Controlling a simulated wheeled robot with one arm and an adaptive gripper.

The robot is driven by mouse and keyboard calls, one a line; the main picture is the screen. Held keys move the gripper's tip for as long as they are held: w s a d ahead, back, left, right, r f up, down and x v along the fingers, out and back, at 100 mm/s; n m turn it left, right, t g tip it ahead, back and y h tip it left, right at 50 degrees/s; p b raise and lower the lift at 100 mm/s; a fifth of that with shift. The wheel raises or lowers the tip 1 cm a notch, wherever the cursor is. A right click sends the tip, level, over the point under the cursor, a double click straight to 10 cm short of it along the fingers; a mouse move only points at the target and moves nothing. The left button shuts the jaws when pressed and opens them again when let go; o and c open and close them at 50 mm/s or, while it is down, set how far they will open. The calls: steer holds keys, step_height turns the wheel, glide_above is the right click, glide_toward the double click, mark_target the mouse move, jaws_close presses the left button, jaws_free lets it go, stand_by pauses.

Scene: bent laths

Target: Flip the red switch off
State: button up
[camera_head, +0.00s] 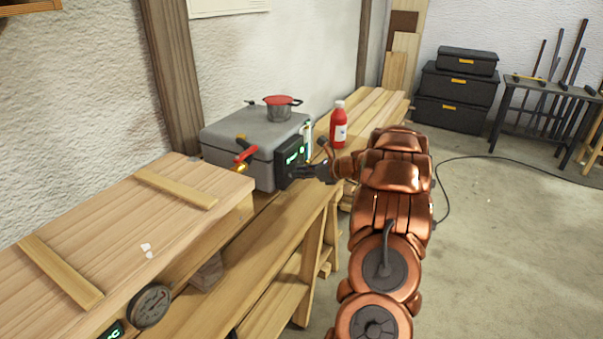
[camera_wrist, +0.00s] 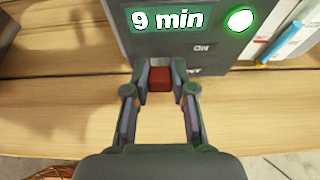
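The red switch (camera_wrist: 160,79) is on the lower front of a dark control panel (camera_wrist: 120,45), in the wrist view. My gripper (camera_wrist: 160,76) has one fingertip on each side of it, close in, and the red part fills the gap between them. The fingers are partly closed and appear to touch it. The panel shows a lit "9 min", a round green light (camera_wrist: 239,20) and an "ON" label to the upper right of the switch; a lower label is partly hidden by a finger. In the head view my gripper (camera_head: 303,170) is at the panel (camera_head: 290,153) and hides the switch.
The panel is on a grey box (camera_head: 240,135) on a wooden bench (camera_head: 255,245). A red bottle (camera_head: 338,125) stands behind my gripper. The floor at right is mostly clear.

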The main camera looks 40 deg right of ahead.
jaws_close()
steer(key=shift+s+f+t, duration=0.1)
steer(key=shift+f+t, duration=0.2)
steer(key=shift+t, duration=0.5)
steer(key=shift+s+f+t+y+b, duration=0.1)
steer(key=shift+f+t+y+b, duration=0.35)
steer(key=shift+t+b, duration=0.15)
steer(key=shift+f, duration=0.2)
steer(key=shift+f+t+y+b, duration=0.25)
steer(key=shift+f+t+b, duration=0.1)
steer(key=shift+t+b, duration=0.6)
steer(key=shift+f+t+y+b, duration=0.2)
steer(key=shift+f+t+b, duration=0.1)
steer(key=shift+t+b, duration=0.65)
steer(key=shift+b, duration=0.45)
steer(key=shift+s, duration=0.1)
steer(key=o, duration=0.6)
jaws_free()
steer(key=shift+r, duration=0.1)
